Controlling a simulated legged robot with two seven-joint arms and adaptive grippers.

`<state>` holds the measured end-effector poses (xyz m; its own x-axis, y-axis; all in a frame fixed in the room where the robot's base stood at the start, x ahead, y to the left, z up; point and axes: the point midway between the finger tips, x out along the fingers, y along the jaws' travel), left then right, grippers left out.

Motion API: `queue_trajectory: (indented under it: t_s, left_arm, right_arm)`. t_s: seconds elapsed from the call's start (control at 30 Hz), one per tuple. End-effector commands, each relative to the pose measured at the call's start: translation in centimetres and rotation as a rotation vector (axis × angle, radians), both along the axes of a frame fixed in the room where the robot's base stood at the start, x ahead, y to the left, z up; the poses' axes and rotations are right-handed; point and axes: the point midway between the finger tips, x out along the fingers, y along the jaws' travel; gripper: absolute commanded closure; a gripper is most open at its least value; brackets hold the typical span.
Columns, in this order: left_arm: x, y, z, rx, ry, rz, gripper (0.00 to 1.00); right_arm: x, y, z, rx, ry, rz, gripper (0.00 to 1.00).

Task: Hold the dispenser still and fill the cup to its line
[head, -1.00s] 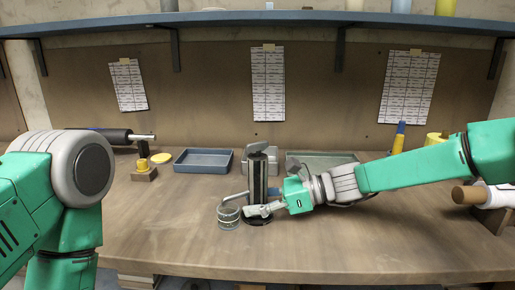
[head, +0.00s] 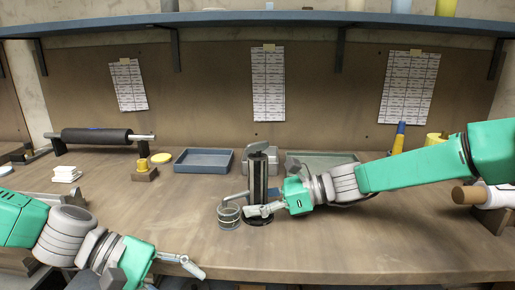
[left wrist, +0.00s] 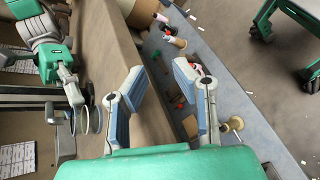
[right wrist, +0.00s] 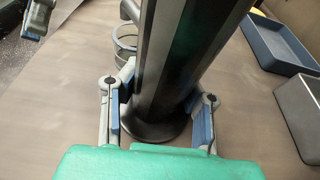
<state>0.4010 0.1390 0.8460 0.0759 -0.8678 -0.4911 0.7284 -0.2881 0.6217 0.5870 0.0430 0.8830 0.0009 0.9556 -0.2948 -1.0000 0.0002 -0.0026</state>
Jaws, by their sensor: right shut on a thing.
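The dispenser (head: 258,176) is a dark upright column on a round black base, with a grey lever on top and a spout to the left. The clear cup (head: 229,217), with a band around it, stands on the table beneath the spout; part of it shows in the right wrist view (right wrist: 124,45). The cup's fill level is too small to tell. My right gripper (head: 262,210) is shut on the column low down, a finger on each side in the right wrist view (right wrist: 158,105). My left gripper (left wrist: 158,78) is open and empty, near the table's front edge, right-forward of its arm.
Behind the dispenser stand a blue-grey tray (head: 204,160), a grey box and a greenish tray (head: 320,155). A dark roller (head: 95,136) lies at the back left, and a white roll (head: 492,195) at the right. The table between my left gripper and the cup is clear.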

Motion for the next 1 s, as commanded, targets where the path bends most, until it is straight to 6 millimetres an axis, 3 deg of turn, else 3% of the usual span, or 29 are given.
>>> queue_trajectory:
  t_s: [0.03,0.27,0.47,0.67,0.8,1.0]
  left_arm:
    - [0.6,0.1,1.2,-0.029,-0.011,0.005,0.76]
    - [2.8,0.2,6.0,-0.083,-0.137,-0.059,0.76]
    - [6.2,-0.9,8.8,0.045,-0.447,-0.273,0.76]
    - [10.2,-2.5,13.1,0.241,-0.824,-0.574,0.76]
    - [13.2,-4.2,17.8,0.440,-1.121,-0.862,0.76]
    - [15.6,-6.0,22.9,0.662,-1.364,-1.168,0.76]
  right_arm:
    - [-0.4,0.0,-1.0,-0.012,0.009,0.007,1.00]
    - [-0.4,0.0,-1.0,-0.012,0.010,0.006,1.00]
    - [-0.4,0.0,-1.0,-0.012,0.010,0.006,1.00]
    - [-0.4,0.0,-1.0,-0.012,0.009,0.007,1.00]
    - [-0.4,0.0,-1.0,-0.013,0.009,0.006,1.00]
    - [-0.4,0.0,-1.0,-0.012,0.009,0.006,1.00]
